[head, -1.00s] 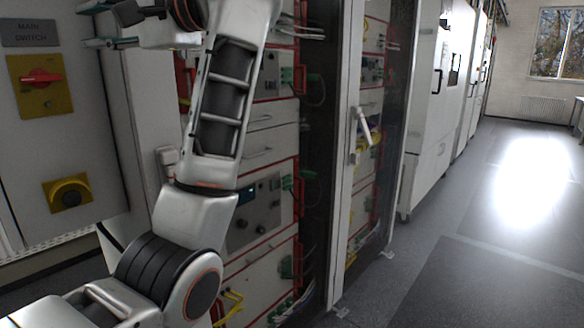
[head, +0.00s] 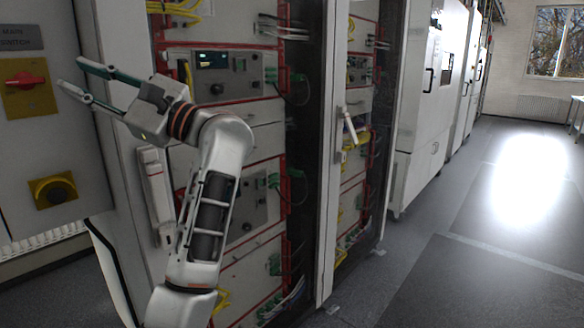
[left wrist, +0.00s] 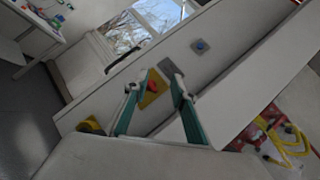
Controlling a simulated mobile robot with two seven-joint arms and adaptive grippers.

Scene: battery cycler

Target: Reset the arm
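My left gripper (head: 78,80) is open and empty in the head view, its two fingers pointing left toward the grey switch panel. It is at about the height of the red main switch (head: 25,80) on its yellow plate, to the right of it. In the left wrist view the two green-sided fingers (left wrist: 152,88) are spread apart. The red switch (left wrist: 152,86) shows between them, beyond the tips. No contact shows. My left arm rises from the bottom of the head view in front of the cabinet. My right gripper is in neither view.
The battery cycler cabinet (head: 240,150) with red-framed modules and yellow cables stands close behind my left arm. Its white door frame (head: 333,190) has a handle (head: 349,126). The floor (head: 470,250) at the right is clear.

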